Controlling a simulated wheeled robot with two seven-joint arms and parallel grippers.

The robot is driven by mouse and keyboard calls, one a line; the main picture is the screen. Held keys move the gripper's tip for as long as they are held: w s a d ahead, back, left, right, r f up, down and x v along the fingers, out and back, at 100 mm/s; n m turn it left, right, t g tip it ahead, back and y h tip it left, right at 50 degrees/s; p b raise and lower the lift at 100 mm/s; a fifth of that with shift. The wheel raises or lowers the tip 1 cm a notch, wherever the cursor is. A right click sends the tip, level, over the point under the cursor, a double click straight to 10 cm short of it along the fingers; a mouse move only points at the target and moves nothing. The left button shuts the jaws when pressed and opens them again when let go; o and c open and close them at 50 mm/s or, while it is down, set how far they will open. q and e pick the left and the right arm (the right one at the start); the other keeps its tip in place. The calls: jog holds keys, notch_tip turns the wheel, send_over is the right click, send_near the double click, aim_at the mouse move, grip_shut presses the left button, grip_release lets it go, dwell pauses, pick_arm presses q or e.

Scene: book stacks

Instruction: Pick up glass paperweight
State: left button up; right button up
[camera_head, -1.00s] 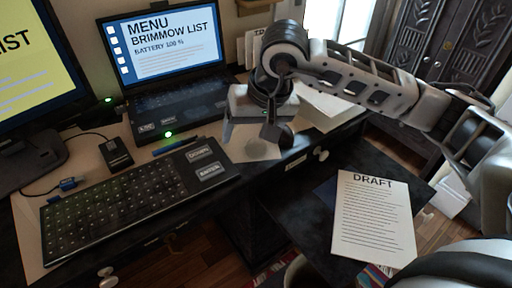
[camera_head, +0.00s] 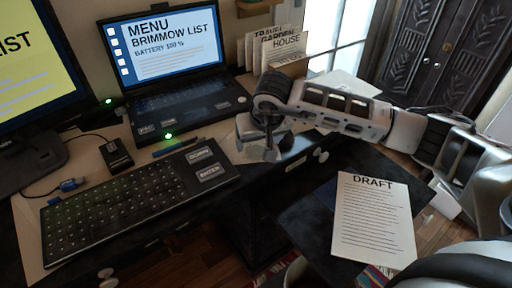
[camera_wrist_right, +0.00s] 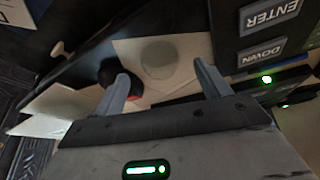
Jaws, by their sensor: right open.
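The glass paperweight (camera_wrist_right: 159,58) is a round, clear grey disc lying on a pale sheet of paper (camera_wrist_right: 190,50) in the right wrist view. In the head view my gripper largely hides it. My right gripper (camera_wrist_right: 165,88) is open and empty, with one finger to each side of the paperweight in the picture and the paperweight beyond the fingertips. In the head view the right gripper (camera_head: 257,150) hangs over the paper at the desk's front edge. My left gripper is not in view.
A dark round object (camera_wrist_right: 108,72) sits close by one right finger. The keyboard (camera_head: 130,200) and laptop (camera_head: 175,105) are to the left. Upright folders (camera_head: 285,50) stand behind. A DRAFT sheet (camera_head: 373,220) lies on a lower dark surface at right.

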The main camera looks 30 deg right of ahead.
aim_at(257, 145)
jog(key=shift+x, duration=1.9)
jog(key=c, duration=1.2)
jog(key=shift+r, duration=0.1)
jog(key=shift+c, duration=0.2)
